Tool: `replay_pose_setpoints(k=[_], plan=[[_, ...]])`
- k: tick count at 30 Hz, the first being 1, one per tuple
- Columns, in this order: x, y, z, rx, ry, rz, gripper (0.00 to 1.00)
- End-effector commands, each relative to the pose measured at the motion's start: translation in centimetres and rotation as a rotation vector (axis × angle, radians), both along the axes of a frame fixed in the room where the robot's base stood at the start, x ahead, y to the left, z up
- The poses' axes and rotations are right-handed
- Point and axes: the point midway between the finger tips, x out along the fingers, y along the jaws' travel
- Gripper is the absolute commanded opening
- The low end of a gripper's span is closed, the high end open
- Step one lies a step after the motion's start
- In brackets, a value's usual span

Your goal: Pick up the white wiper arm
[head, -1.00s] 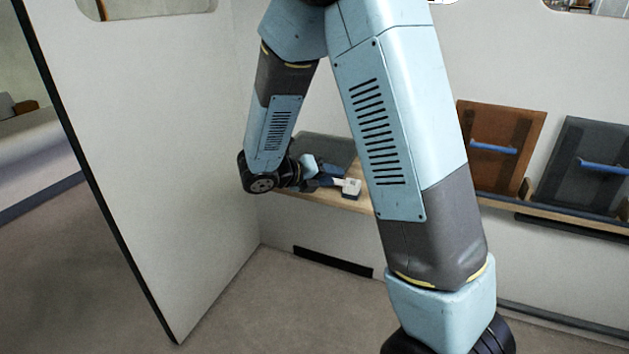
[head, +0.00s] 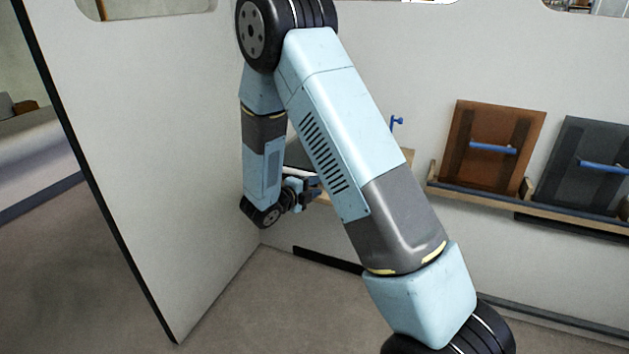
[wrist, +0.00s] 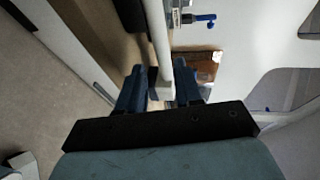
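The white wiper arm (wrist: 158,45) shows in the wrist view as a long pale bar running from the top edge down between my gripper's fingers. My gripper (wrist: 160,80) has its two dark blue fingers apart, one on each side of the bar's near end. A gap shows between the left finger and the bar; on the right I cannot tell whether they touch. In the head view my gripper (head: 311,187) is low beside the left partition, partly hidden by my arm, which also hides most of the shelf around it.
A wooden shelf (head: 409,160) runs along the back wall, largely behind my arm. A blue-handled fitting (head: 397,122) stands above it. On the right, a brown panel (head: 500,125) and a dark grey panel (head: 598,145) lean on a ledge. The white partition (head: 150,150) is close on the left.

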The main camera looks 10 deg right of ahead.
Motion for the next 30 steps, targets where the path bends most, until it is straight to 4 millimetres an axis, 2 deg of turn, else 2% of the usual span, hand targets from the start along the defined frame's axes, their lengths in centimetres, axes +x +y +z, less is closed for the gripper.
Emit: replay_pose_setpoints(k=[3, 11, 21, 29, 30], plan=[[0.7, -1.0, -0.2, 0.001, 0.0, -0.002, 0.35], [1.3, -1.9, -0.4, 0.001, 0.0, -0.001, 0.35], [3.8, -5.2, -1.0, 0.002, -0.001, -0.002, 0.35], [4.1, -5.4, -1.0, 0.002, 0.0, 0.001, 0.35], [4.1, -5.4, -1.0, 0.002, 0.0, 0.001, 0.32]])
